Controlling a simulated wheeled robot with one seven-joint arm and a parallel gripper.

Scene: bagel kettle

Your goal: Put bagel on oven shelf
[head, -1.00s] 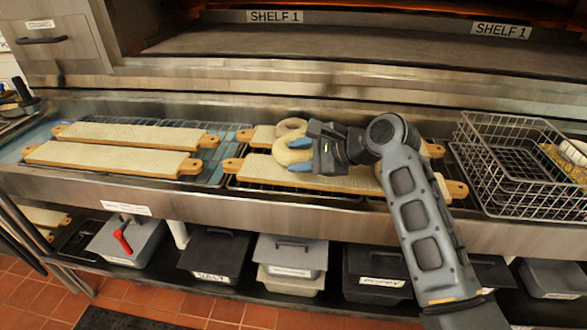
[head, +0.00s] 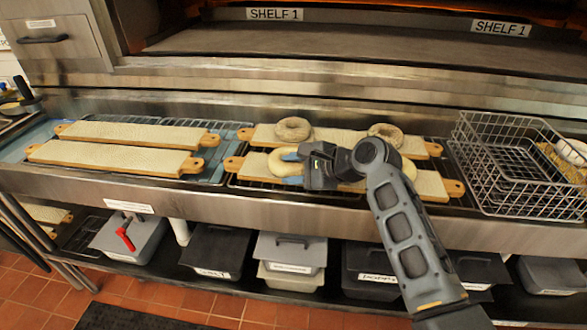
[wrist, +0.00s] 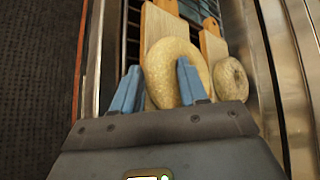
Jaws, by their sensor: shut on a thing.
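A pale bagel (head: 280,161) is at the left part of the front right board (head: 430,182). My gripper (head: 290,168) is shut on one side of its ring. In the wrist view the bagel (wrist: 165,62) has one blue finger at its hole and the other outside its left edge. I cannot tell whether the bagel touches the board. Another pale bagel (head: 408,168) is on the same board, partly hidden by my arm. Two browner bagels (head: 294,129) (head: 386,132) lie on the board behind. The oven shelf (head: 350,48), labelled SHELF 1, is above and behind the counter.
Two empty boards (head: 110,158) (head: 135,134) lie at the left. A wire basket (head: 515,165) stands at the right. A metal ledge (head: 300,82) runs between the boards and the oven. The visible oven shelf is clear. Lidded bins (head: 290,252) sit below.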

